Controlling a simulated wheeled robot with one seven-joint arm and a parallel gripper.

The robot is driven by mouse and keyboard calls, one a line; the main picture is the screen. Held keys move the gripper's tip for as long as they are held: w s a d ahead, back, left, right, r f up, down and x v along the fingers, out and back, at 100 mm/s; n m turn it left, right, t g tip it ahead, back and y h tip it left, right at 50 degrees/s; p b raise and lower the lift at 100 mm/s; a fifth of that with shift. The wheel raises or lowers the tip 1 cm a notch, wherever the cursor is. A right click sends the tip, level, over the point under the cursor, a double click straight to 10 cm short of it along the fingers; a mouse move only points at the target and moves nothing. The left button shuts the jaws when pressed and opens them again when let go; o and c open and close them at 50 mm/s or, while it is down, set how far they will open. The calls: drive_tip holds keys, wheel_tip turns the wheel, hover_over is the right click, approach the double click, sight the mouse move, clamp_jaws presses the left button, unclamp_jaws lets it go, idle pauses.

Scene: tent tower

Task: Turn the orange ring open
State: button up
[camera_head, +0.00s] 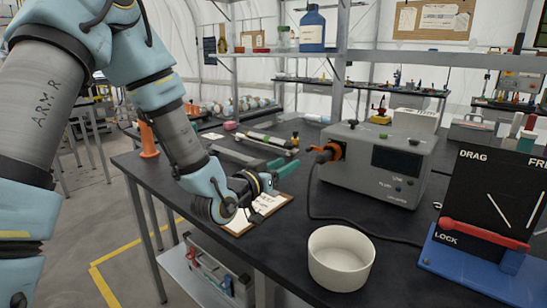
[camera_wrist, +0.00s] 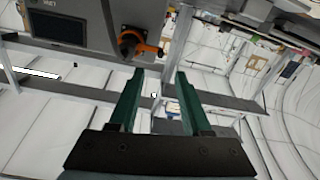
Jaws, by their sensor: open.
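The orange ring (camera_head: 329,151) sits around the cable plug on the left end of a grey box (camera_head: 385,160) with a dark screen. It also shows in the wrist view (camera_wrist: 146,50), ahead of my fingers and slightly above the gap between them. A black cable leaves the plug and drops to the table. My gripper (camera_head: 284,167) has green fingers and is to the left of the ring, pointing toward the box. In the wrist view my gripper (camera_wrist: 156,80) is open with nothing between its fingers. The fingers are apart from the ring.
A white bowl (camera_head: 340,259) stands at the front of the dark table (camera_head: 290,215). A clipboard (camera_head: 262,212) lies under my gripper. A blue-based panel with a red lever (camera_head: 485,230) stands at the right. An orange cone-like piece (camera_head: 147,140) stands at the left edge.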

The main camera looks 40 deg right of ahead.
sight(307, 151)
drive_tip(key=p+x, duration=0.3)
drive_tip(key=x, duration=0.7)
drive_tip(key=shift+w+d+p, duration=0.2)
drive_tip(key=shift+d+p, duration=0.05)
drive_tip(key=shift+p, duration=0.05)
clamp_jaws()
